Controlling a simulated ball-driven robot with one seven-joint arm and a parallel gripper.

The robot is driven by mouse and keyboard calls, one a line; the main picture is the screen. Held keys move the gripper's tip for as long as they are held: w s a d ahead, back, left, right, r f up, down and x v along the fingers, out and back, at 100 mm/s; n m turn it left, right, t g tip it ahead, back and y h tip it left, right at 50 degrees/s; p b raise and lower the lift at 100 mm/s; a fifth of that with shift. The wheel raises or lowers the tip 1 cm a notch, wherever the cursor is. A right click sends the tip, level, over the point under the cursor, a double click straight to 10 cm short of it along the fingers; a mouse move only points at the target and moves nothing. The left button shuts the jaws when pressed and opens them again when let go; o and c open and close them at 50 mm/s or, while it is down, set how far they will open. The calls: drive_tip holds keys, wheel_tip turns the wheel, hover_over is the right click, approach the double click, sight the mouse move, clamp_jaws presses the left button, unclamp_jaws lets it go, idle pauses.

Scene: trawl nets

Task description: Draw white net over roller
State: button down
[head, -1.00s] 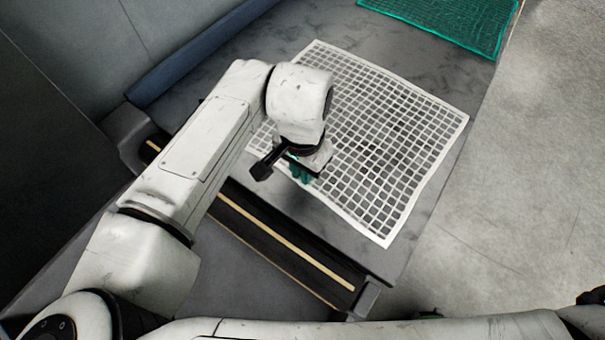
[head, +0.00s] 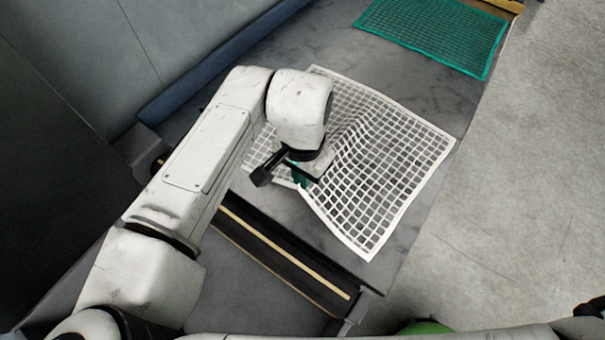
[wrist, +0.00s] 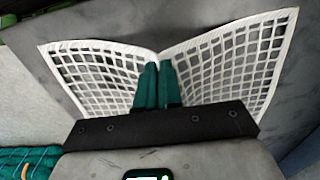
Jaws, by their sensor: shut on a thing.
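The white net (head: 385,170) lies on the grey table and is pulled up into a crease at its near edge. My gripper (head: 301,180) is shut on that edge, with its green fingers partly hidden behind the wrist. In the wrist view the green fingers (wrist: 158,86) pinch the middle of the net's edge, and the net (wrist: 225,55) spreads out to both sides. The roller (head: 285,257) appears to be the dark band with a pale yellow stripe along the table's front edge. The gripper and net edge are on the table side of it; their height is hard to tell.
A green net (head: 435,35) lies flat at the far end of the table. A blue padded bar (head: 215,65) runs along the left side by the wall. Bare concrete floor (head: 530,170) is open on the right. A green round thing (head: 425,327) shows at the bottom edge.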

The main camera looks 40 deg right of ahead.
drive_tip(key=shift+r, duration=0.55)
drive_tip(key=shift+f, duration=0.6)
drive_tip(key=s+a, duration=0.4)
drive_tip(key=a, duration=0.8)
drive_tip(key=s+a, duration=0.4)
drive_tip(key=a, duration=0.7)
wheel_tip(320, 180, down, 9)
drive_tip(key=b, duration=0.5)
drive_tip(key=shift+w+a, duration=0.15)
drive_tip(key=shift+w, duration=0.1)
